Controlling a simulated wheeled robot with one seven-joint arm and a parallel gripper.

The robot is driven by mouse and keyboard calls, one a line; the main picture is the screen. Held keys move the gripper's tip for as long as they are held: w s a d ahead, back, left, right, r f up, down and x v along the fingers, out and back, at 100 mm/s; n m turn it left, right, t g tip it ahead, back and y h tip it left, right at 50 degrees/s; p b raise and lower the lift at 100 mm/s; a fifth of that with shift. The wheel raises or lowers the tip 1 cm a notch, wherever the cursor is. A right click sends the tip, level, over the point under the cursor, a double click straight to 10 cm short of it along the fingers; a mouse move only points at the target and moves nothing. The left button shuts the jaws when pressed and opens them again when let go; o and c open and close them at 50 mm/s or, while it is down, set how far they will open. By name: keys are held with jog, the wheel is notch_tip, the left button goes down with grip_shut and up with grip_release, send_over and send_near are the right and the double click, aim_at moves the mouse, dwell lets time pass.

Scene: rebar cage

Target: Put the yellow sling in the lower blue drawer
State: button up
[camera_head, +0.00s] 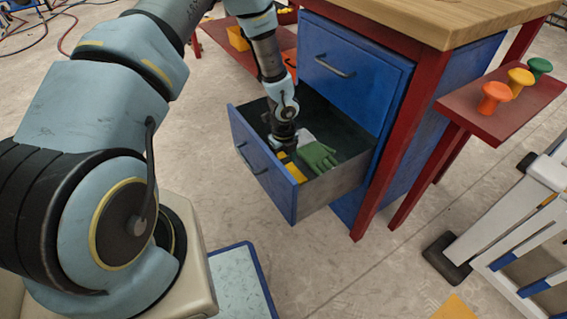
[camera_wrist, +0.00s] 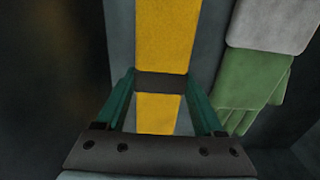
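The lower blue drawer (camera_head: 263,176) is pulled out from the workbench. The yellow sling (camera_head: 294,171) lies inside it, partly hidden by my gripper (camera_head: 284,150), which reaches down into the drawer. In the wrist view the sling (camera_wrist: 165,35) runs as a long yellow strip with a dark band across it. The two teal fingers of my gripper (camera_wrist: 160,76) stand on either side of the sling at that band. Whether they press on it, I cannot tell.
A green and grey glove (camera_head: 318,155) lies in the drawer right of the sling; it also shows in the wrist view (camera_wrist: 250,85). The upper blue drawer (camera_head: 350,75) is shut. A red side shelf (camera_head: 505,110) carries three coloured knobs. A white ladder-like frame (camera_head: 510,220) stands at the right.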

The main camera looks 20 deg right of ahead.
aim_at(284, 163)
jog(key=o, duration=0.4)
jog(key=shift+r, duration=0.1)
notch_tip(284, 163, up, 12)
jog(key=p, duration=0.3)
dwell(0.6)
